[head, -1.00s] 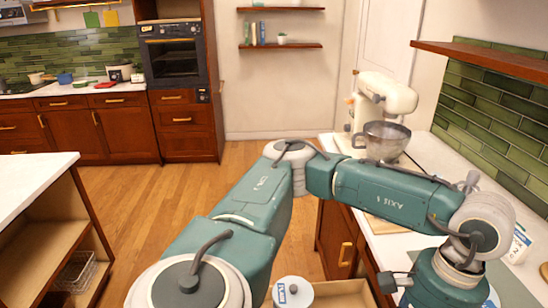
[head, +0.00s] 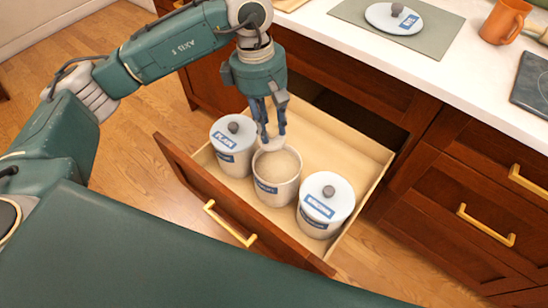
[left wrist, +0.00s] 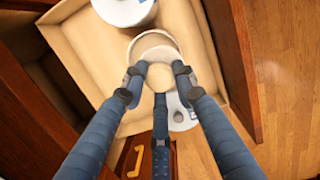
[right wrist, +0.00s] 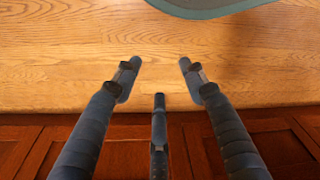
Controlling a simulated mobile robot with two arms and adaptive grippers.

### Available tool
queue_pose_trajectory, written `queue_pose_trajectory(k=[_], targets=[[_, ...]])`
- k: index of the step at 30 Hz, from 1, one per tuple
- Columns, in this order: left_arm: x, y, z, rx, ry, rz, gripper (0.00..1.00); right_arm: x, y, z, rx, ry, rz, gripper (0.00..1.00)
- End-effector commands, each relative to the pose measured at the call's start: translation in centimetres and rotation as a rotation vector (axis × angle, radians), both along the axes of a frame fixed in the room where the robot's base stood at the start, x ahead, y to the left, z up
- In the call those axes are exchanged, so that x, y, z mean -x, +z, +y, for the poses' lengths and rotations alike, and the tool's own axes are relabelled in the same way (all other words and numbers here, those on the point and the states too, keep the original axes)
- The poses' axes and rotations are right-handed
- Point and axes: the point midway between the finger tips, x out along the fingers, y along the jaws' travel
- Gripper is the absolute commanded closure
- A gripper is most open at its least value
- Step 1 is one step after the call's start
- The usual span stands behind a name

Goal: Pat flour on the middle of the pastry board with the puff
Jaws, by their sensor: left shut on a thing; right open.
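My left gripper (head: 272,138) is shut on a pale round puff (head: 273,145), also seen between its fingertips in the left wrist view (left wrist: 160,77). The puff is at the mouth of an open canister of flour (head: 276,190) in the drawer; I cannot tell whether it touches the flour. The canister's rim shows in the left wrist view (left wrist: 153,38). A pale wooden edge (head: 290,4) at the top of the head view looks like the pastry board, mostly out of frame. My right gripper (right wrist: 160,78) is open and empty above the wood floor, outside the head view.
The pulled-out drawer (head: 345,140) also holds two lidded canisters, one left (head: 233,145) and one right (head: 325,205). A loose lid (head: 394,18) lies on a grey-green mat (head: 440,40) on the counter. An orange mug (head: 505,22) stands to its right.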

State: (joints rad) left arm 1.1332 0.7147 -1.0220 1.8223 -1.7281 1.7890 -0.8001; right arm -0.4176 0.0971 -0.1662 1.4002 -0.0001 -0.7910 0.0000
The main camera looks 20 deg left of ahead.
Motion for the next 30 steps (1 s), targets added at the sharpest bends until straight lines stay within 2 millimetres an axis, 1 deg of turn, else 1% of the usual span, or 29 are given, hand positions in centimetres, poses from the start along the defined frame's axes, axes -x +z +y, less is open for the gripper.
queue_pose_trajectory(k=[1, 3, 6, 9, 12, 14, 20, 30], targets=[[-0.5, -3.6, -0.3, 0.003, 0.103, 0.004, 0.93, -1.0, -1.7, 0.2, -0.002, -0.002, -0.012, 0.58], [-1.4, -5.9, -0.3, 0.000, 0.253, 0.004, 0.93, -2.0, -1.5, 0.3, -0.003, -0.004, -0.021, 0.58], [-2.3, -8.5, -0.3, -0.003, 0.436, 0.004, 0.93, -3.0, -1.0, 0.5, -0.004, -0.006, -0.032, 0.58], [-3.0, -10.3, -0.3, -0.004, 0.571, 0.005, 0.93, -3.7, -0.5, 0.5, -0.005, -0.007, -0.039, 0.58], [-3.4, -11.2, -0.2, -0.005, 0.657, 0.004, 0.93, -4.0, 0.0, 0.5, -0.005, -0.008, -0.043, 0.58], [-3.5, -11.4, -0.2, -0.005, 0.685, 0.004, 0.93, -4.1, 0.3, 0.6, -0.005, -0.009, -0.045, 0.58], [-3.6, -11.9, -0.1, -0.006, 0.702, 0.004, 0.93, -4.5, 1.5, 0.6, -0.006, -0.010, -0.052, 0.58], [-3.5, -13.8, -0.2, -0.006, 0.699, 0.003, 0.93, -5.3, 5.2, 0.6, -0.007, -0.013, -0.073, 0.58]])
